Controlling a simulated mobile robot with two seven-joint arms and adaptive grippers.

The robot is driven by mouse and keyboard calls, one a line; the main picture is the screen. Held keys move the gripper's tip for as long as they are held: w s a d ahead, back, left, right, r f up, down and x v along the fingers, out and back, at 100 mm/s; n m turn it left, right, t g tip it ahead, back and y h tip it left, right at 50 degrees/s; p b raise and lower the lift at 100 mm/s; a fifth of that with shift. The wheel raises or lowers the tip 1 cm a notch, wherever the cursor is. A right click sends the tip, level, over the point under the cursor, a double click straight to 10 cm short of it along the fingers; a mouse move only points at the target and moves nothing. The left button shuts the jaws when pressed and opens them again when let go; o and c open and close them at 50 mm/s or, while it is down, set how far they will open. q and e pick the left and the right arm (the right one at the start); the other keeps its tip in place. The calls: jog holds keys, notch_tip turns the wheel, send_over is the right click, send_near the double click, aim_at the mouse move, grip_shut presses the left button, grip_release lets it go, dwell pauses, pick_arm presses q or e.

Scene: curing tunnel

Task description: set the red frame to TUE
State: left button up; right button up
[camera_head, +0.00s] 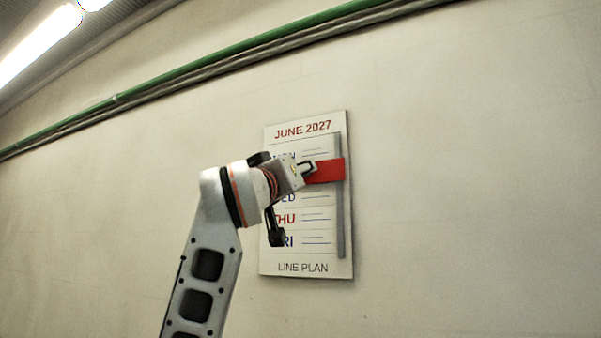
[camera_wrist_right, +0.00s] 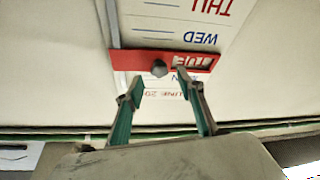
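The wall planner (camera_head: 303,266) is a white board headed JUNE 2027 with day rows. The red frame (camera_head: 330,171) lies across it between the MON and WED rows, partly hidden by my right arm in the head view. In the right wrist view, upside down, the red frame (camera_wrist_right: 125,59) surrounds red letters that look like TUE, and a dark round knob (camera_wrist_right: 159,68) stands out from it. My right gripper (camera_wrist_right: 160,78) is open, its fingertips on either side of the knob with gaps showing. My left gripper is in neither view.
A grey vertical rail (camera_head: 339,220) runs along the planner's right edge. A green pipe (camera_head: 200,75) and grey pipes cross the wall above. The wall around the planner is otherwise bare.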

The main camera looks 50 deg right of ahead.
jog(key=shift+v, duration=1.65)
